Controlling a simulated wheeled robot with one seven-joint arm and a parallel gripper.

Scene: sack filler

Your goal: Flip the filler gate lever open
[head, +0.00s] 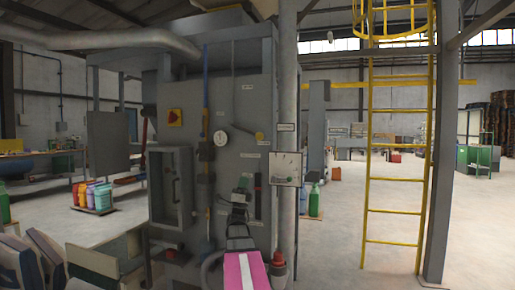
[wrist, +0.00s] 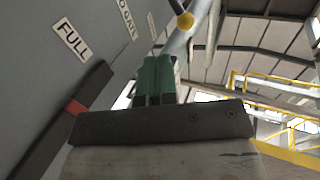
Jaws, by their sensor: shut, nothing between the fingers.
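The filler machine (head: 215,90) is a tall grey cabinet in the middle of the head view. The wrist view shows a yellow ball knob (wrist: 186,20) at the top, beyond my fingers, beside a label (wrist: 126,18) that partly reads "GATE". My gripper (head: 243,182) is below the handle in front of the panel. In the wrist view its green fingers (wrist: 156,78) are together, empty and apart from the knob. The lever's pivot is not clear.
A dark slot with a red mark (wrist: 75,107) and a "FULL" label (wrist: 72,40) are at left in the wrist view. A grey pipe (head: 287,110) runs up right of the panel, with a sign (head: 286,168). Sacks (head: 40,255) lie front left. Open floor is right.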

